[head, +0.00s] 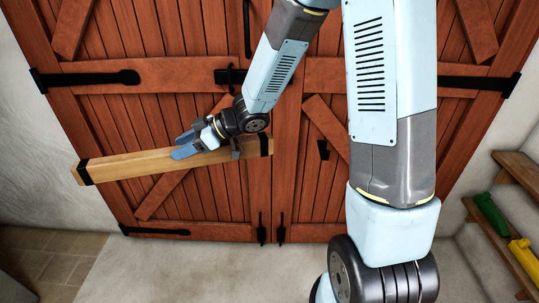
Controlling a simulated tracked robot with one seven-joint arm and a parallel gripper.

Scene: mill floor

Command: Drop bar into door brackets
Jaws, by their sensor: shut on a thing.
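A long light-wood bar (137,164) with black bands near both ends is held out in front of a red-brown double door (225,75). My gripper (186,146) is shut on the bar between its middle and its right end. The bar slopes, its left end lower than its right. Its left end reaches past the door's left edge. A small black fitting (323,150) shows on the right door leaf; I cannot tell whether it is a bracket. A dark piece (236,148) shows at the bar beside my wrist. My arm hides part of the right leaf.
Black strap hinges (85,78) and a centre latch (229,76) are on the doors. A wooden rack (505,235) with a green object (490,214) and a yellow object (524,255) stands at the right. The floor (190,270) before the doors is clear.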

